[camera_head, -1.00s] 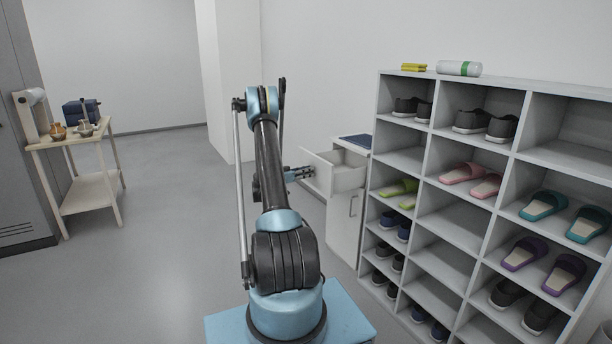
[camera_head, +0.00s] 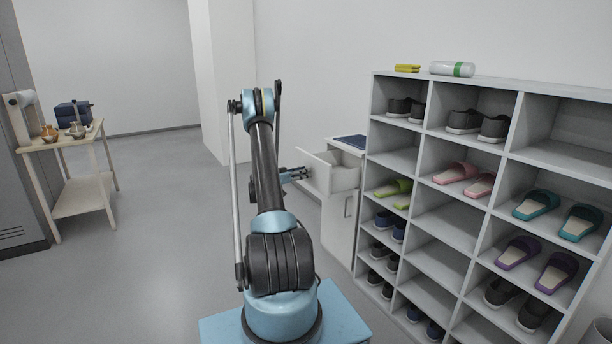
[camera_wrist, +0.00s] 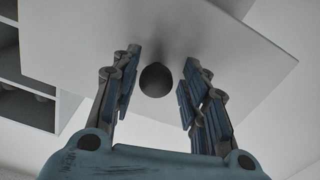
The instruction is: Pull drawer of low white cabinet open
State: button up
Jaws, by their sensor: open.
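The low white cabinet (camera_head: 339,235) stands left of the shoe rack, with a door and bar handle below its drawer. Its drawer (camera_head: 345,177) is pulled out, and the inside shows from above. The drawer front (camera_head: 312,170) faces left toward my gripper (camera_head: 305,174). In the wrist view the drawer front (camera_wrist: 215,35) is a large pale panel with a dark round knob (camera_wrist: 155,80). My gripper's fingers (camera_wrist: 163,68) are spread on both sides of the knob, with gaps to it. The contact is not seen in the head view.
A large grey shoe rack (camera_head: 440,205) stands right of the cabinet, holding several pairs of shoes and slippers. A dark blue flat item (camera_head: 350,141) lies on the cabinet top. A wooden side table (camera_head: 80,195) stands far left. The floor between is clear.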

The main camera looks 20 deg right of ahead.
jog(key=s+a, duration=0.1)
jog(key=a, duration=0.9)
jog(key=shift+s, duration=0.15)
jog(key=shift+r, duration=0.1)
jog(key=s+a+r+n+y, duration=0.3)
jog(key=s+a+r+y, duration=0.15)
jog(key=s+r, duration=0.5)
jog(key=s+a+r+n+y, duration=0.45)
jog(key=s+r, duration=0.25)
jog(key=s, duration=0.5)
jog(key=s+a+f+n+y, duration=0.2)
jog(key=s+a, duration=0.4)
jog(key=s, duration=0.4)
jog(key=s+a+f+n+y, duration=0.2)
jog(key=s+a, duration=0.5)
jog(key=s, duration=0.4)
jog(key=s+a+f+n+y, duration=0.3)
jog(key=s+a+f+y, duration=0.1)
jog(key=s, duration=0.7)
jog(key=a+y, duration=0.1)
jog(key=a, duration=0.1)
jog(key=shift+s+a+f, duration=0.2)
jog(key=shift+a+f, duration=0.1)
